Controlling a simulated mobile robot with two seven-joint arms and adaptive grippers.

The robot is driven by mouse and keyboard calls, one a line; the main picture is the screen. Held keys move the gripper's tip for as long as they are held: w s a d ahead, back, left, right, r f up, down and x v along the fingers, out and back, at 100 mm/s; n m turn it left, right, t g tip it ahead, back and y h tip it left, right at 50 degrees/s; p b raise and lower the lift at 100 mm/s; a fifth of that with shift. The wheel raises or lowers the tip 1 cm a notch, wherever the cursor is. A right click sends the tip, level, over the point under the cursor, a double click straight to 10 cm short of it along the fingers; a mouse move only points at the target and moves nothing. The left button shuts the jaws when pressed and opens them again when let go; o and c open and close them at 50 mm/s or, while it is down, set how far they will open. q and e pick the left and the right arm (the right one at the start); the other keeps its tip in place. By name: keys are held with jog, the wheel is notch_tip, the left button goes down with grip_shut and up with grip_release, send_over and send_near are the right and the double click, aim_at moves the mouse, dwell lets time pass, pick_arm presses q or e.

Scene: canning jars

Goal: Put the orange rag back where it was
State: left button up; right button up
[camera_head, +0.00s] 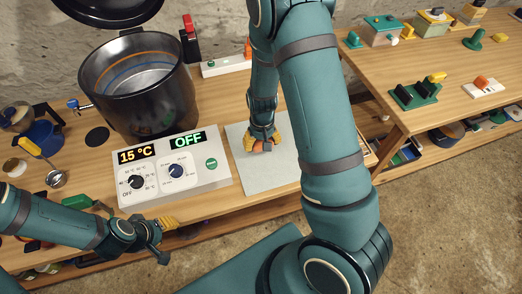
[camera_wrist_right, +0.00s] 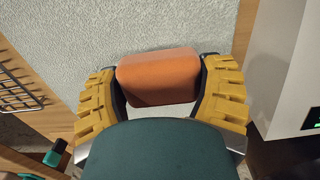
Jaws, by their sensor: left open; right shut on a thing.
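The orange rag (camera_wrist_right: 158,78) looks like a small rounded block in the right wrist view. It sits between the two yellow-padded fingers of my right gripper (camera_wrist_right: 162,98), which is shut on it. In the head view my right gripper (camera_head: 262,140) points down over the pale grey mat (camera_head: 262,180), near the mat's upper middle. The rag is mostly hidden there by the fingers. I cannot tell whether the rag touches the mat. My left gripper (camera_head: 162,240) is open and empty in front of the white control box (camera_head: 205,182), near the table's front edge.
A big black pot (camera_head: 150,105) stands behind the control box, which reads 15 °C and OFF. A white power strip (camera_head: 225,66) lies behind the mat. A wire rack (camera_wrist_right: 15,90) shows in the right wrist view. The mat's front part is clear.

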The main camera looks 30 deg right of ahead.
aim_at(262, 154)
jog(key=shift+f+b, duration=0.4)
jog(key=shift+f, duration=2.1)
jog(key=shift+f, duration=0.15)
jog(key=o, duration=1.2)
